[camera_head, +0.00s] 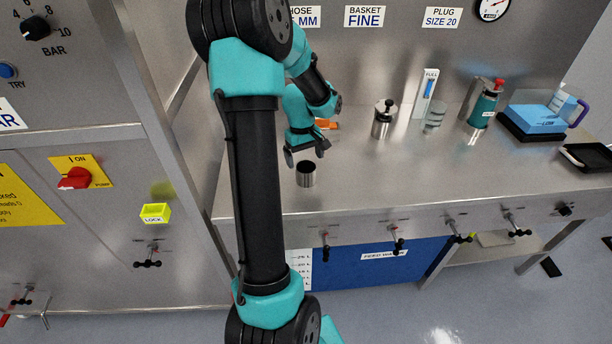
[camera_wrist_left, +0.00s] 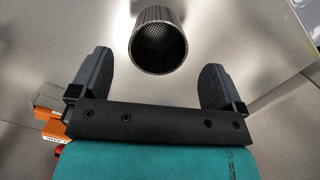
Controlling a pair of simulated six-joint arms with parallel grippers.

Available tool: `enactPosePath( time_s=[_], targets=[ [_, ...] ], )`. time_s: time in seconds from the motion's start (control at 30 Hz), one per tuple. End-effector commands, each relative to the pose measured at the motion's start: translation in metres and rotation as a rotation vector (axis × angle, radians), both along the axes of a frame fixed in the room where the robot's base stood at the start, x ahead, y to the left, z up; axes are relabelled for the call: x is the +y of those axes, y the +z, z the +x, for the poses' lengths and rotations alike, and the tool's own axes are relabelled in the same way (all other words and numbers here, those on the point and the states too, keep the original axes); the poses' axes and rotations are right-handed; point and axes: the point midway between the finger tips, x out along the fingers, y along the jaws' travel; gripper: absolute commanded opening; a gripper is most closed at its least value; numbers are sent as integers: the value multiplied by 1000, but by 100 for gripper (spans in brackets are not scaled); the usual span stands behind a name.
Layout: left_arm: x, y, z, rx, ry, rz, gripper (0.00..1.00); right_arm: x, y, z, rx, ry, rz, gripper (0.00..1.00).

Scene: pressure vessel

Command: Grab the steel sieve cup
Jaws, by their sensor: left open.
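The steel sieve cup (camera_head: 306,175) stands upright on the steel counter near its front edge, left of the middle in the head view. In the left wrist view the cup (camera_wrist_left: 158,42) shows its round open mouth and a perforated inside. My left gripper (camera_head: 307,157) hangs just above and behind the cup in the head view. In the left wrist view its two dark fingers (camera_wrist_left: 154,80) are wide apart, with the cup beyond them, centred in the gap. Nothing is between the fingers. My right gripper is in neither view.
An orange object (camera_head: 327,124) lies behind my left gripper. A lidded steel canister (camera_head: 383,120), a small glass (camera_head: 434,117), a teal grinder (camera_head: 483,107) and a blue scale (camera_head: 540,117) stand to the right. Red and black valves line the counter's front.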

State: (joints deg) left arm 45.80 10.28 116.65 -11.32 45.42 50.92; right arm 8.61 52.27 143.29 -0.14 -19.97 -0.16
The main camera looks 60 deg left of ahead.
Motion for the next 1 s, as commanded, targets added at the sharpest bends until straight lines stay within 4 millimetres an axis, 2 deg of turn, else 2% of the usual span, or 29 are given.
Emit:
enactPosePath(
  time_s=[0.2,0.33,0.83,1.0],
  targets=[
    [-4,-31,1,3,-1,-3,95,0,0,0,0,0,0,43],
    [-5,-42,2,0,-1,0,95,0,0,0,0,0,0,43],
    [-6,-44,2,-1,0,0,95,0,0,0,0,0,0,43],
    [-6,-44,2,-1,0,0,79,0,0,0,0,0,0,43]
  ],
)
